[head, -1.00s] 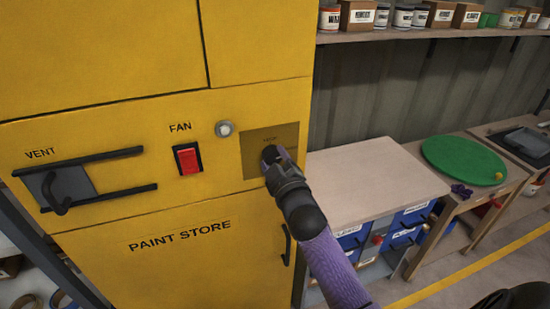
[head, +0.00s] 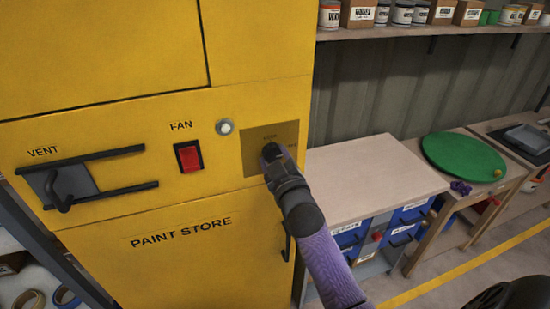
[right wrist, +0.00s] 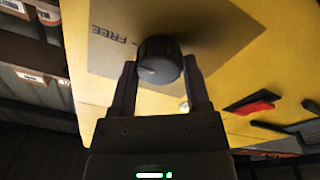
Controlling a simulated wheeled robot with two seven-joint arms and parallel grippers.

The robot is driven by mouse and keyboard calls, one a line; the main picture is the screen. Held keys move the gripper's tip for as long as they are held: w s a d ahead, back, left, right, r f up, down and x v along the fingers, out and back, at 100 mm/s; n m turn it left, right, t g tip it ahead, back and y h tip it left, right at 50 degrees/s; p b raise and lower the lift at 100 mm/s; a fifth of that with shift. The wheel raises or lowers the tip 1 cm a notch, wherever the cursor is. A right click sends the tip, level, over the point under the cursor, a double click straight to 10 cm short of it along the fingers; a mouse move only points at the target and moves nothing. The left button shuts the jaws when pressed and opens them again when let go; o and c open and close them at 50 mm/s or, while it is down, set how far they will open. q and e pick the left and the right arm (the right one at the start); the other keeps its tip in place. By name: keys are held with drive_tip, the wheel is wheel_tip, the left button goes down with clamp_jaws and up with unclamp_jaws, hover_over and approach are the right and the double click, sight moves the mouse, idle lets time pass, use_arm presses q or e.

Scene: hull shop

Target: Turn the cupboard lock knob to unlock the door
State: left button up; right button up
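The lock knob (head: 271,151) is black and sits on a tan plate (head: 252,160) on the yellow cupboard (head: 110,125). In the right wrist view the knob (right wrist: 160,58) is round, with the word FREE on the plate beside it. My right gripper (head: 274,160) is at the knob, its fingers (right wrist: 160,80) on either side of it and seemingly touching its sides. The knob's pointer mark cannot be made out. The lower door (head: 180,265), marked PAINT STORE, looks shut, and its dark handle is partly behind my right arm. My left gripper is out of view.
Left of the plate are a red FAN switch (head: 188,157), a round pale button (head: 224,127) and a VENT slider (head: 75,185) on rails. A workbench (head: 370,180) with blue bins stands right of the cupboard. A shelf (head: 430,32) holds tins and boxes.

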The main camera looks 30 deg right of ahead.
drive_tip(key=o, duration=0.4)
drive_tip(key=v, duration=1)
drive_tip(key=shift+p, duration=0.4)
drive_tip(key=shift+f, duration=0.1)
